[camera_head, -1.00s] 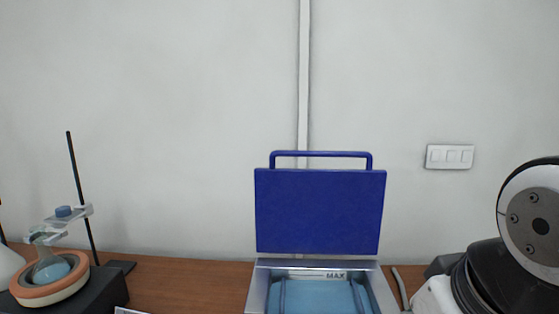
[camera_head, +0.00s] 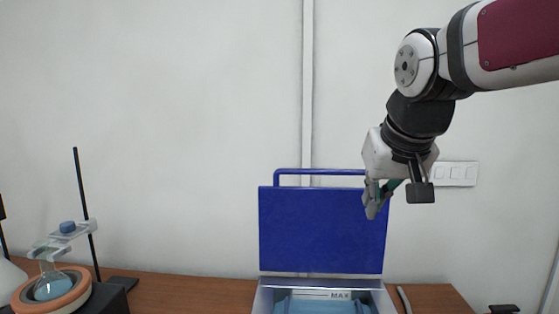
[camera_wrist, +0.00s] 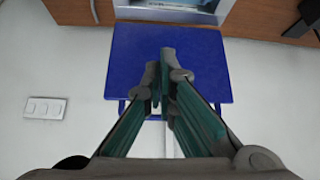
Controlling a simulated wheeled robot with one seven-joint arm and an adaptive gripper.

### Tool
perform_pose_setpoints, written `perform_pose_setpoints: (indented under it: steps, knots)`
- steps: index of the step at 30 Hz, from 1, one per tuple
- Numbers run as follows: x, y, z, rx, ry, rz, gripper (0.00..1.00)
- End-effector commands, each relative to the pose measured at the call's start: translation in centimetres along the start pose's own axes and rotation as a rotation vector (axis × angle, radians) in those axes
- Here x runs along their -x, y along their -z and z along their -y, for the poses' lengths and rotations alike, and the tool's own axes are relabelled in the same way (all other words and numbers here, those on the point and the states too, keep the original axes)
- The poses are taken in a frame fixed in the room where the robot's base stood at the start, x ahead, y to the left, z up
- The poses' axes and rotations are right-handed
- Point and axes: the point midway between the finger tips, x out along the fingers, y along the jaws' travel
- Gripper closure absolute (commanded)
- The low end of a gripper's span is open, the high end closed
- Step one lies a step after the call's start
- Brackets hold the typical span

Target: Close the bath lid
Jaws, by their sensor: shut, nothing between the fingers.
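The bath (camera_head: 376,284) is a grey metal box on the wooden counter, with light blue inside and a "MAX" mark. Its blue lid (camera_head: 315,232) stands upright, open, at the back of the bath, with a blue bar handle (camera_head: 300,171) on its top edge. My gripper (camera_head: 374,212) hangs in front of the lid's upper right part and hides the handle's right end. In the wrist view my gripper (camera_wrist: 162,62) is shut and empty over the lid (camera_wrist: 205,62). Whether it touches the lid cannot be told.
A flask (camera_head: 50,285) sits in an orange-rimmed heater at the left, with a black stand rod (camera_head: 84,190). A switch plate (camera_head: 456,174) is on the wall at the right. The counter (camera_head: 190,291) between heater and bath is clear.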

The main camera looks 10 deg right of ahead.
Motion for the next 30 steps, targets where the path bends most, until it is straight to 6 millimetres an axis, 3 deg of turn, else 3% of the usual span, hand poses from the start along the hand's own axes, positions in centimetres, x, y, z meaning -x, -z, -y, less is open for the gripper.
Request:
perform_pose_setpoints:
  steps: [1,6,9,13,18,23,30]
  knots:
    - [-0.6,3.0,0.1,-0.007,-0.006,-0.018,1.00]
    - [-2.7,12.3,0.5,-0.036,-0.027,-0.101,1.00]
    - [-4.1,16.9,0.8,-0.049,-0.040,-0.147,1.00]
    - [-5.8,21.5,1.3,-0.061,-0.051,-0.198,1.00]
    - [-7.0,24.3,1.8,-0.067,-0.059,-0.233,1.00]
    - [-7.8,25.0,1.8,-0.069,-0.061,-0.240,1.00]
    - [-11.5,25.8,1.4,-0.069,-0.062,-0.236,1.00]
